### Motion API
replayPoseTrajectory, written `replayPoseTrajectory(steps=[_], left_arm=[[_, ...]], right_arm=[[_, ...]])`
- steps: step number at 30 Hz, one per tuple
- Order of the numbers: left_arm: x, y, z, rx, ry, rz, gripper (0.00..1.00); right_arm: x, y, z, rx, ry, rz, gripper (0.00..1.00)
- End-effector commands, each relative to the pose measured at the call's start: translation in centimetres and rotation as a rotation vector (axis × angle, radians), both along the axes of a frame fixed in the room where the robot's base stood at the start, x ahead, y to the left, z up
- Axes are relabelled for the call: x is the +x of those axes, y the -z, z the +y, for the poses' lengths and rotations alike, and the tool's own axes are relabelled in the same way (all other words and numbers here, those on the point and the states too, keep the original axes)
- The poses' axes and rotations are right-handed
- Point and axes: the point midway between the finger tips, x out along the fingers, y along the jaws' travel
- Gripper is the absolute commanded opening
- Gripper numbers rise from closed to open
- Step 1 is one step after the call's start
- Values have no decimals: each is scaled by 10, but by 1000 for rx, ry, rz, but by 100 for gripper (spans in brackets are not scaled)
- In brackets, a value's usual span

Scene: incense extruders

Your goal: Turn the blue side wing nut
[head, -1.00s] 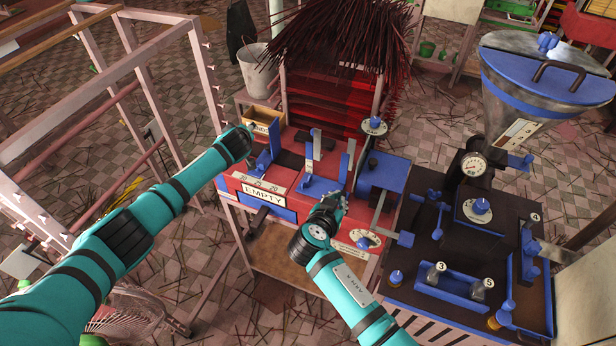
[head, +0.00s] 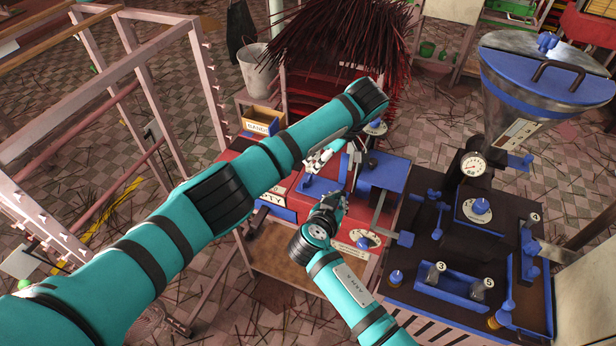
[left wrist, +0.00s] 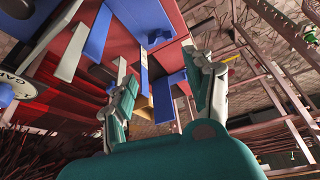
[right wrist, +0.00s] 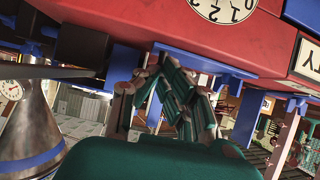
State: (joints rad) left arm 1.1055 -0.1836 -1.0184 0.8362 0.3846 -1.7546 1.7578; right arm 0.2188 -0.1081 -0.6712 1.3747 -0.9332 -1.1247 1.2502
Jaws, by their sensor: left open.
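The red press (head: 300,222) stands in the middle of the head view, with blue brackets, blocks and a grey bar on it. I cannot tell which blue part is the side wing nut. My left gripper (left wrist: 164,90) is open in the left wrist view; a blue upright piece (left wrist: 164,104) shows between its fingers, with no contact visible. In the head view, my left arm partly covers the press top and that gripper. My right gripper (head: 330,204) is low at the press front; its fingers are close together in the right wrist view (right wrist: 172,82), beneath the red panel.
A dark machine with a steel hopper (head: 530,95) and blue fittings stands at the right. A blue block (head: 385,174) sits on the press's right part. A pink frame (head: 100,95) stands at the left. Incense sticks (head: 335,35) are stacked behind the press.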

Motion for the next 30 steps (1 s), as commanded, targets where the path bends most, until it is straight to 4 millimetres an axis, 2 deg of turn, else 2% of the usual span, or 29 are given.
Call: replayPoseTrajectory(steps=[3,8,18,24,30], left_arm=[[-4,8,-1,-16,-12,28,54],[-1,28,6,-16,-13,32,54],[14,93,28,-16,-14,31,54],[19,109,33,-18,-11,30,54],[20,114,35,-20,-11,28,54]], right_arm=[[0,0,-2,-2,2,1,0],[0,0,-1,-2,2,1,0],[0,0,-1,-2,1,1,0],[0,0,-1,-2,1,1,0],[0,1,-1,-2,1,1,0]])
